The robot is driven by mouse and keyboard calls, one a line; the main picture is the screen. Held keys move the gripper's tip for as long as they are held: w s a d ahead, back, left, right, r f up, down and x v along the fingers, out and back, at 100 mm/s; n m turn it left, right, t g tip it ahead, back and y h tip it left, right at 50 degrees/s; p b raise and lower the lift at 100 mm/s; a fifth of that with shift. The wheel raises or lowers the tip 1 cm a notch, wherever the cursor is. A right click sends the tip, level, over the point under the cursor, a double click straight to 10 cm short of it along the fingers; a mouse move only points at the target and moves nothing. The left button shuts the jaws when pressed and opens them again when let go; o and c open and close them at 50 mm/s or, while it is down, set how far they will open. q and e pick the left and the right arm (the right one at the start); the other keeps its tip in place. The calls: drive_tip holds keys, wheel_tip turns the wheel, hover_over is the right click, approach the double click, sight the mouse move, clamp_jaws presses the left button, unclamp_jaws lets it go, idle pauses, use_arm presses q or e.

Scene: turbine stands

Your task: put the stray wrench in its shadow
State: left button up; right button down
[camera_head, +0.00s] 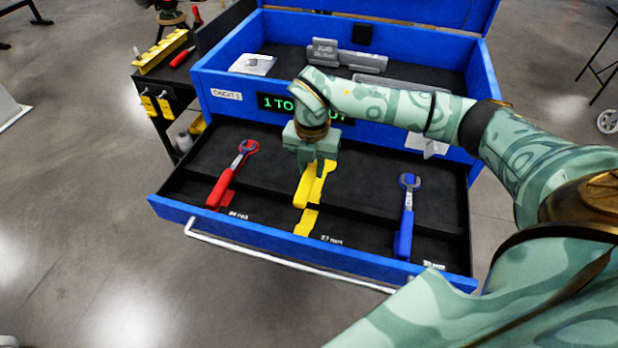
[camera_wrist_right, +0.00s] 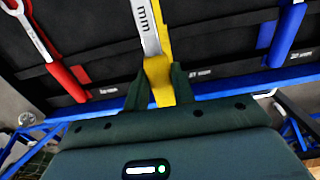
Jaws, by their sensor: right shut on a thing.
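My right gripper (camera_head: 317,168) is shut on the yellow-handled wrench (camera_head: 309,188) over the middle of the open drawer. The right wrist view shows the wrench (camera_wrist_right: 160,84) between the two fingers, its grey shaft marked "mm" pointing away from the hand. A yellow patch (camera_head: 306,223), seemingly its shadow, shows on the drawer floor just in front of the handle. I cannot tell whether the wrench touches the floor. The hand and arm hide the wrench's head in the head view. My left gripper is not in view.
The black-lined drawer (camera_head: 370,232) also holds a red wrench (camera_head: 220,188) at left and a blue wrench (camera_head: 405,225) at right. A low divider crosses it. The blue chest (camera_head: 215,80) rises behind; a black cart with a yellow rack (camera_head: 160,52) stands at left.

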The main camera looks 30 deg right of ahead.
wheel_tip(320, 180, down, 2)
drive_tip(key=shift+d+b, duration=0.15)
drive_tip(key=shift+b, duration=0.25)
wheel_tip(320, 180, down, 3)
drive_tip(key=b, duration=0.3)
drive_tip(key=shift+r, duration=0.1)
drive_tip(key=shift+f, duration=0.3)
drive_tip(key=shift+w+f, duration=0.1)
drive_tip(key=shift+f, duration=0.3)
drive_tip(key=shift+s+f, duration=0.1)
drive_tip(key=shift+s, duration=0.1)
drive_tip(key=shift+f+p, duration=0.2)
drive_tip(key=shift+p, duration=0.1)
